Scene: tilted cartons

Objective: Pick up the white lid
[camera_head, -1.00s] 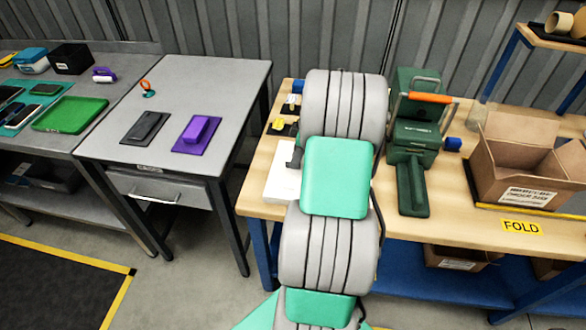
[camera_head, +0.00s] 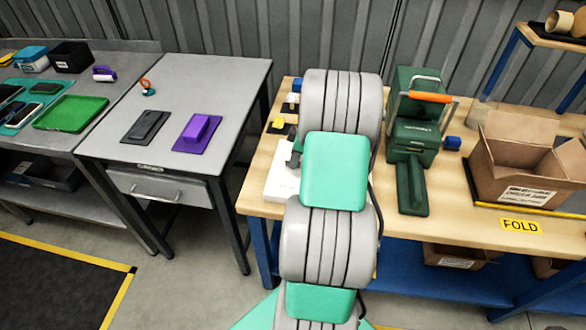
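A flat white piece (camera_head: 281,184), which may be the white lid, lies at the left end of the wooden workbench. My arm covers its right side. A small dark part (camera_head: 294,158) shows at the arm's left edge, just above the white piece, and looks like part of my gripper. The fingertips are hidden behind my arm, so I cannot tell whether they are open or touch anything.
A green press (camera_head: 413,140) with an orange handle stands right of my arm on the workbench (camera_head: 455,212). An open carton (camera_head: 522,165) is further right. Small yellow and black items (camera_head: 280,124) lie behind the white piece. A grey table (camera_head: 205,90) stands left, across a gap.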

